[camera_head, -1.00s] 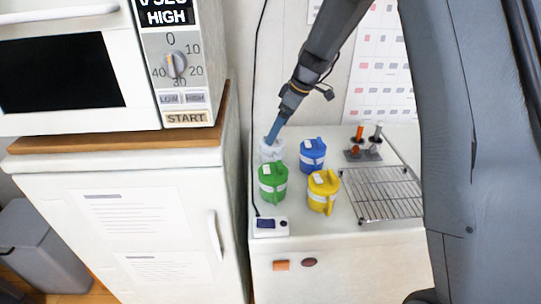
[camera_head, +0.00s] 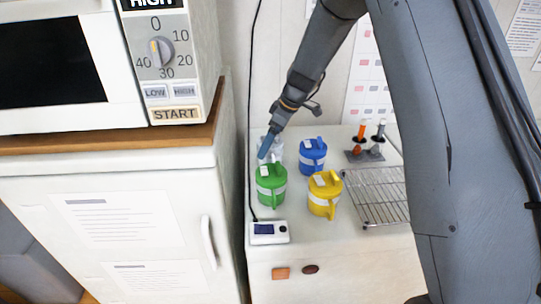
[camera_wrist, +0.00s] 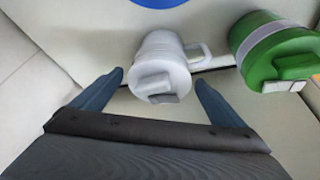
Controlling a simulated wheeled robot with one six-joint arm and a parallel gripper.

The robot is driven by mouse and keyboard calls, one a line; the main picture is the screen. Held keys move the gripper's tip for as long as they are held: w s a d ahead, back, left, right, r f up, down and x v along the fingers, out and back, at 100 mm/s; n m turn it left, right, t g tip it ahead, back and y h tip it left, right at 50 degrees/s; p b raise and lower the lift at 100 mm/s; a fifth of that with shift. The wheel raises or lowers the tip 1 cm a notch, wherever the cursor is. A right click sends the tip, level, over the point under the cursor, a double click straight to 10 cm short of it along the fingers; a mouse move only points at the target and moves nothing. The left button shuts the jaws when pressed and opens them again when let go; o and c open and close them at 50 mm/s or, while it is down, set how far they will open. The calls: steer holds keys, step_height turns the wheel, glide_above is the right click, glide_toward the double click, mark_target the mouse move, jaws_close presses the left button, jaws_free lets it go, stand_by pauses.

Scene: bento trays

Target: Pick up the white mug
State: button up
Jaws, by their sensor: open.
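The white mug (camera_wrist: 162,65) has a lid and a handle on its right side in the wrist view. In the head view the white mug (camera_head: 276,149) stands at the back left of the white counter, partly hidden by my gripper (camera_head: 266,146) and the green mug. In the wrist view my gripper (camera_wrist: 160,88) is open, with one blue finger on each side of the mug's lid end. Nothing is held. I cannot tell whether either finger touches the mug.
A green mug (camera_head: 271,186) stands just in front of the white mug. A blue mug (camera_head: 312,156) and a yellow mug (camera_head: 324,195) stand to the right. A wire rack (camera_head: 378,195) lies farther right. A small white device (camera_head: 269,233) sits at the counter's front left.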

steer(key=shift+p+x, duration=1.1)
steer(key=shift+x, duration=1.1)
steer(key=c, duration=1.4)
steer(key=shift+w+r, duration=0.1)
steer(key=shift+c, duration=0.8)
steer(key=shift+r, duration=0.1)
